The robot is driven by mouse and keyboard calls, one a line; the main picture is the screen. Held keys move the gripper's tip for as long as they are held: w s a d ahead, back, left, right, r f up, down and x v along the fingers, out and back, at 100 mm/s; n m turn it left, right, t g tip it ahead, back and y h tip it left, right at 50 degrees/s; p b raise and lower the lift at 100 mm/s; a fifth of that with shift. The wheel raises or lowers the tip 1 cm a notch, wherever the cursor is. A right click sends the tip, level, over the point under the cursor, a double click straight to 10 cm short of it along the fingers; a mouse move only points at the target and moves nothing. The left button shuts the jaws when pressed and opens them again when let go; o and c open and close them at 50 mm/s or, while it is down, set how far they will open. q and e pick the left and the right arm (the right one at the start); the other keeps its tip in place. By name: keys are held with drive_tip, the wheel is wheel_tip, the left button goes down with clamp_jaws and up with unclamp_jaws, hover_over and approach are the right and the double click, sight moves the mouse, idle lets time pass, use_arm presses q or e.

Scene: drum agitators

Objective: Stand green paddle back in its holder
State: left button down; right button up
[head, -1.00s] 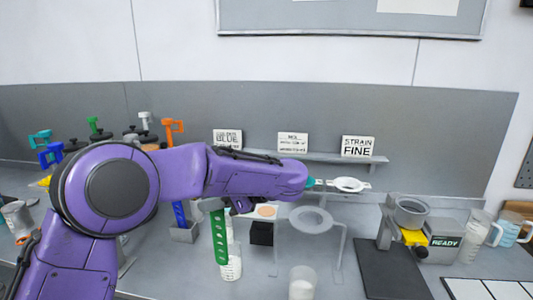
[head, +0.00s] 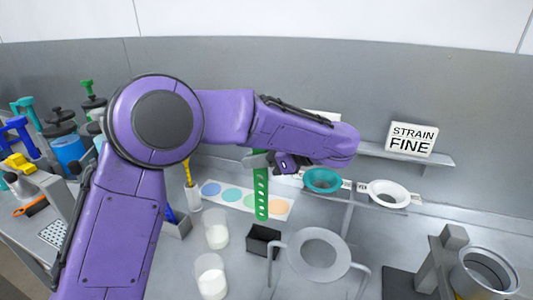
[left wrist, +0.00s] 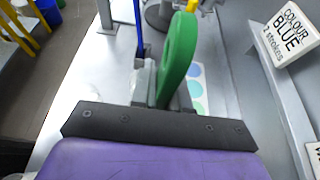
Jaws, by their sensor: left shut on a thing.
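The green paddle (head: 261,192), a strip with a row of holes, hangs upright from my left gripper (head: 262,159). The gripper is shut on its top part. In the left wrist view the rounded green end (left wrist: 178,55) stands up from between the fingers (left wrist: 160,92). A small black open-topped holder (head: 263,240) stands on the bench just below the paddle's lower end. The paddle appears just above or behind its opening; I cannot tell if they touch. My right gripper is not in view.
A blue paddle (head: 170,214) stands in a grey holder (head: 180,227) to the left. Two cups of white liquid (head: 211,284) (head: 216,235) stand left of the black holder. A grey ring stand (head: 318,255) is close on its right. A colour-dot card (head: 231,195) lies behind.

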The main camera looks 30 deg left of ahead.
sight(255, 194)
use_arm(q)
drive_tip(key=f+b, duration=0.1)
drive_tip(key=f, duration=0.1)
drive_tip(key=f+b, duration=0.1)
drive_tip(key=f, duration=0.1)
drive_tip(key=f+b, duration=0.1)
drive_tip(key=f, duration=0.1)
drive_tip(key=shift+w+f+b, duration=0.15)
drive_tip(key=shift+w+b, duration=0.2)
drive_tip(key=shift+s+f+b, duration=0.45)
drive_tip(key=shift+s+b, duration=0.15)
drive_tip(key=shift+b, duration=0.2)
drive_tip(key=f+b, duration=0.1)
drive_tip(key=w+f+b, duration=0.1)
drive_tip(key=shift+f, duration=0.3)
drive_tip(key=shift+f+b, duration=0.3)
drive_tip(key=shift+b, duration=0.25)
drive_tip(key=shift+s+f+b, duration=0.15)
drive_tip(key=shift+s+b, duration=0.1)
drive_tip(key=shift+b, duration=0.05)
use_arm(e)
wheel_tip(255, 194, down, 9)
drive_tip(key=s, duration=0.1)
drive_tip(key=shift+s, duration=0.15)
use_arm(q)
drive_tip(key=shift+w, duration=0.1)
